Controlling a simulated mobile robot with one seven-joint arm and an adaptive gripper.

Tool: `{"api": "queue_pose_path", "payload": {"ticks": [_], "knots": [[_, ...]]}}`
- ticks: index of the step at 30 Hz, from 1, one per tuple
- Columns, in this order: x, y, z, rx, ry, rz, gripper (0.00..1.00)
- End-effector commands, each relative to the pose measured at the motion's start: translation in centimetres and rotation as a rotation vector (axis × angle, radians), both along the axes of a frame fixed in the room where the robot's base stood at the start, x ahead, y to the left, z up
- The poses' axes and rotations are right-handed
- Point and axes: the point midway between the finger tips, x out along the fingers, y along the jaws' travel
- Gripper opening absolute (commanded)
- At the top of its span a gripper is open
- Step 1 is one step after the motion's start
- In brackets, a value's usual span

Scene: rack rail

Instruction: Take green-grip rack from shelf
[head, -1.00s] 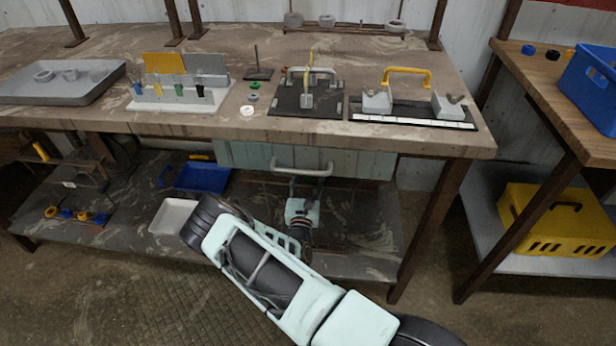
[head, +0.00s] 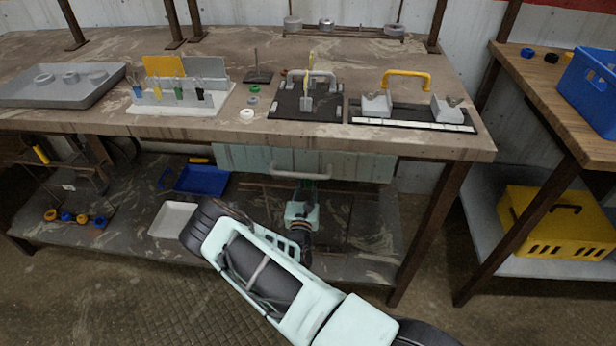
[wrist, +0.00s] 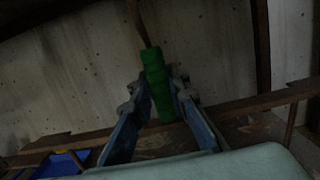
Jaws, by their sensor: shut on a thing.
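The green grip (wrist: 157,88) of the rack stands between my gripper's two fingers in the wrist view, tilted slightly. My gripper (wrist: 158,100) is shut on it. A thin brown rod extends from the far end of the grip. In the head view my gripper (head: 303,190) is under the bench, below the drawer front and above the lower shelf (head: 365,235). The rack's thin rods show only faintly there in shadow, so I cannot tell whether it touches the shelf.
The drawer (head: 350,163) hangs just above my gripper. A blue bin (head: 200,181) and a white tray (head: 172,219) lie on the shelf to the left. A bench leg (head: 432,225) stands to the right. Tools and fixtures stand on the bench top (head: 300,130).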

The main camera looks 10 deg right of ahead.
Motion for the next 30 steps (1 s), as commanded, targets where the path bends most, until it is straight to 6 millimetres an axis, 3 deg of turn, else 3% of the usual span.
{"api": "queue_pose_path", "payload": {"ticks": [22, 30], "knots": [[0.0, 0.0, 3.2, -0.001, -0.003, 0.000, 0.00], [0.0, 0.0, 3.3, -0.001, -0.003, 0.000, 0.00]]}}
